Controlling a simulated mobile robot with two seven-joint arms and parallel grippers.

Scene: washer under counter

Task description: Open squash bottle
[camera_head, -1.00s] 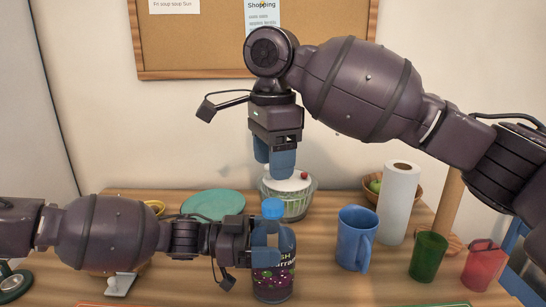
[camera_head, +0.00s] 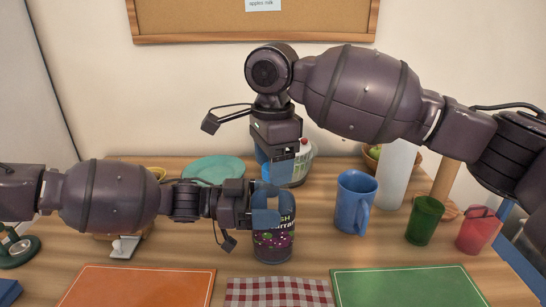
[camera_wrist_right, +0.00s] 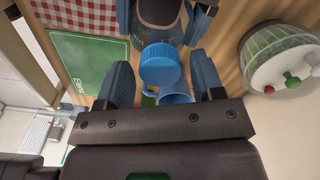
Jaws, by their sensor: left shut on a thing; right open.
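The squash bottle (camera_head: 273,243), dark with a berry label, stands upright on the table. My left gripper (camera_head: 272,208) is shut on its upper part from the left. The blue cap (camera_wrist_right: 161,68) shows in the right wrist view, between the spread fingers of my right gripper (camera_wrist_right: 160,80). In the head view my right gripper (camera_head: 273,168) points down just above the bottle, and its fingers and the left gripper hide the cap. My right gripper is open; I cannot tell whether its fingers touch the cap.
A blue mug (camera_head: 354,204), a green cup (camera_head: 424,222) and a red cup (camera_head: 474,232) stand to the right. A salad spinner (camera_head: 299,168) is behind the bottle. An orange board (camera_head: 140,287), checked cloth (camera_head: 278,292) and green board (camera_head: 400,286) lie in front.

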